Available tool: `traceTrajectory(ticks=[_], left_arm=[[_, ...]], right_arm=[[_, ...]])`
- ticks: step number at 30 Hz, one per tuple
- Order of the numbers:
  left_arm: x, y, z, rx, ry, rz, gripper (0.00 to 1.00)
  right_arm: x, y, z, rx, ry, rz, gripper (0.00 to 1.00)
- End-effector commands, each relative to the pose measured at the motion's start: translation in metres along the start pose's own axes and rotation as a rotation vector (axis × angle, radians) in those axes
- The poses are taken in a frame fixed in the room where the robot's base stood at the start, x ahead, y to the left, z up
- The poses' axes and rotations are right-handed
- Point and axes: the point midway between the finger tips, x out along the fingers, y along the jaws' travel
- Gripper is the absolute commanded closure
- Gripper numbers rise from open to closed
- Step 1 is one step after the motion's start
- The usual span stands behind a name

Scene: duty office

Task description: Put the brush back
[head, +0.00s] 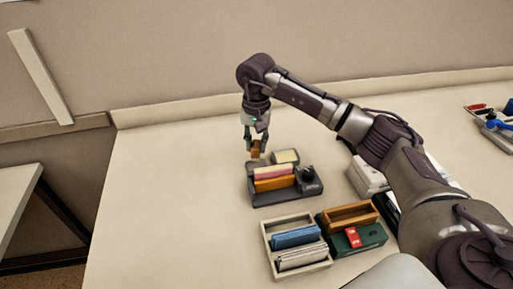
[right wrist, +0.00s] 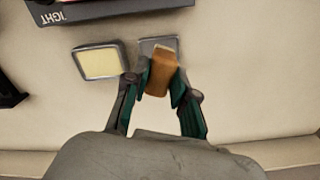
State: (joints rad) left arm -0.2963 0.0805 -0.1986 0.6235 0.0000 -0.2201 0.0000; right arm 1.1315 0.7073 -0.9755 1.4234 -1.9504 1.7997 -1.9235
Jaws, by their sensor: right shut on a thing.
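My right gripper (head: 255,144) is shut on a small orange-brown wooden block, apparently the brush (head: 256,153). In the right wrist view my right gripper (right wrist: 160,88) has its fingers on both sides of the brush (right wrist: 161,73). No bristles can be made out. The brush's far end overlaps a small grey square holder (right wrist: 157,43); I cannot tell whether they touch. A square dish with a pale yellow pad (right wrist: 101,63) sits beside the holder, and this dish also shows in the head view (head: 286,156). My left gripper is out of view.
A dark desk organiser (head: 287,195) with pink and orange cards stands just in front. Nearer are a pale box (head: 267,232) of blue and white cards and a green-and-wood box (head: 372,236). White stacked items lie by my right arm. The table's left side is clear.

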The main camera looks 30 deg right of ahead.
Motion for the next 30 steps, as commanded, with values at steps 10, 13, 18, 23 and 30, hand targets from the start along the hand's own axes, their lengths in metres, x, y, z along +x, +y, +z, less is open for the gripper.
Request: traceTrajectory(ticks=[10, 13, 18, 23, 30], left_arm=[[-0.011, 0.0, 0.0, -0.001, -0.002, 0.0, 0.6], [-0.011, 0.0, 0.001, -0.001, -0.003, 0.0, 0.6], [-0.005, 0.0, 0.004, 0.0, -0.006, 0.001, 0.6], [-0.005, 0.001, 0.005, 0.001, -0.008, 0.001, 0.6], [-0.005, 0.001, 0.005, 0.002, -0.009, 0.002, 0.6]], right_arm=[[0.03, 0.001, 0.0, 0.0, 0.0, 0.0, 1.0], [0.03, 0.001, 0.0, 0.0, -0.001, 0.0, 1.0], [0.035, 0.001, 0.0, 0.0, -0.001, 0.0, 1.0], [0.036, 0.001, 0.0, 0.0, -0.001, 0.0, 0.62], [0.036, 0.001, 0.0, 0.0, -0.001, 0.0, 0.49]])
